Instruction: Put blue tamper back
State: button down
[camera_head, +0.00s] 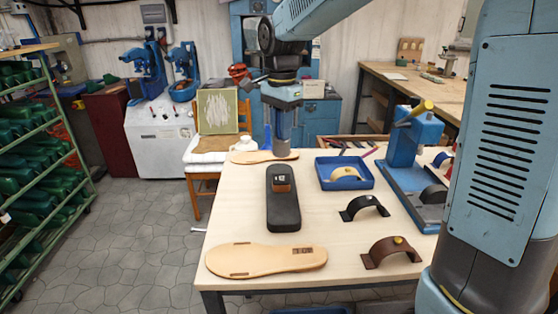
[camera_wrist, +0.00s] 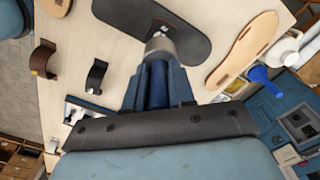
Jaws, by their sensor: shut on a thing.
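My gripper (camera_head: 283,112) hangs above the far edge of the work table. It is shut on the blue tamper (camera_head: 282,142), which points downward with its metal end lowest. In the wrist view my gripper (camera_wrist: 160,75) has its fingers around the tamper's dark blue handle (camera_wrist: 157,90). The tamper's grey metal head (camera_wrist: 158,46) overlaps the dark sole (camera_wrist: 185,28) there. In the head view the tamper's lower end shows just beside the far tan sole (camera_head: 252,157); I cannot tell whether it touches the table. A shallow blue tray (camera_head: 325,180) lies to the right.
The dark sole (camera_head: 283,213) bears a brown block (camera_head: 281,184). A large tan sole (camera_head: 266,261) lies in front. Black (camera_head: 364,206) and brown (camera_head: 390,251) straps and a blue press (camera_head: 402,145) stand right. Tools lie behind the tray. Bare table (camera_head: 330,228) shows mid-table.

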jog(key=s+a+n, duration=0.2)
jog(key=s, duration=0.9)
jog(key=s+a+n, duration=0.2)
jog(key=s+n, duration=0.1)
jog(key=s, duration=0.8)
jog(key=shift+w+a+f, duration=1.25)
jog(key=shift+w+f, duration=0.7)
jog(key=shift+f, duration=0.3)
jog(key=shift+w+a+f, duration=1.25)
jog(key=shift+w+f, duration=0.75)
jog(key=shift+f, duration=0.3)
jog(key=shift+w+a+f, duration=1.25)
jog(key=shift+w+f, duration=0.7)
jog(key=shift+f, duration=0.3)
jog(key=c, duration=1)
grip_release()
jog(key=shift+f, duration=0.1)
jog(key=shift+o, duration=0.2)
